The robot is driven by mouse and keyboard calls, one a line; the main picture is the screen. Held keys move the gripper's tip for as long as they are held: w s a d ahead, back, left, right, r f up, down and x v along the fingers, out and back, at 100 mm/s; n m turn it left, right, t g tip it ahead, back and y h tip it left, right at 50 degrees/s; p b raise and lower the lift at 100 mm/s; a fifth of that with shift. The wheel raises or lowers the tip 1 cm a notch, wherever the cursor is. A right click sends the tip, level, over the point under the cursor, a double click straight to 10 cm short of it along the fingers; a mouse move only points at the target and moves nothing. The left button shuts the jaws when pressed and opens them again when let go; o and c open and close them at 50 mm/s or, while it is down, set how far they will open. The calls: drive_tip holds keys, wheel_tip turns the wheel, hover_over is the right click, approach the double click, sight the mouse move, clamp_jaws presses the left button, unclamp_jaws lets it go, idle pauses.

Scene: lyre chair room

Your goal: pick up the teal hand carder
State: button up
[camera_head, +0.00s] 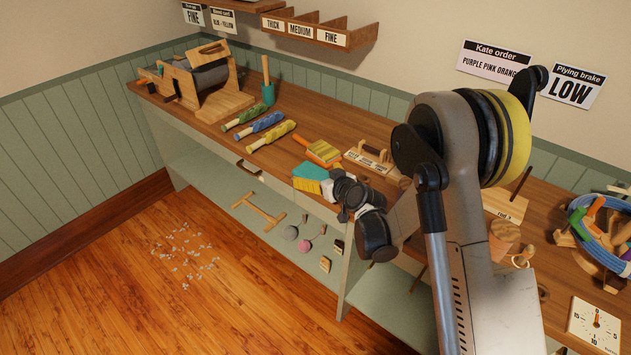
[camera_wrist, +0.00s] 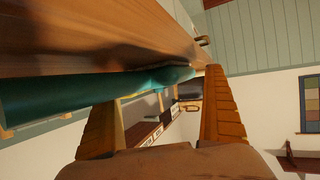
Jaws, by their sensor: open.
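The teal hand carder (camera_head: 311,171) lies near the front edge of the wooden counter in the head view, with a yellow part along its near side. My gripper (camera_head: 331,190) is at its right end, low beside the counter edge, and partly hides it. In the wrist view a long teal shape, apparently the carder (camera_wrist: 70,95), runs across the picture close to the fingertips. My gripper (camera_wrist: 160,90) shows two tan ribbed fingers spread apart, with nothing clamped. I cannot tell whether a finger touches the carder.
An orange and yellow carder (camera_head: 323,152) lies just behind. Several coloured rolls (camera_head: 268,122) lie to the left, and a labelled wooden rack (camera_head: 368,160) stands to the right. The counter's front edge (camera_head: 235,155) is close to my gripper, with a shelf (camera_head: 285,220) below.

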drive_tip(key=shift+w+a+f, duration=0.1)
drive_tip(key=shift+w+a, duration=0.05)
drive_tip(key=shift+w, duration=0.2)
drive_tip(key=c, duration=1.4)
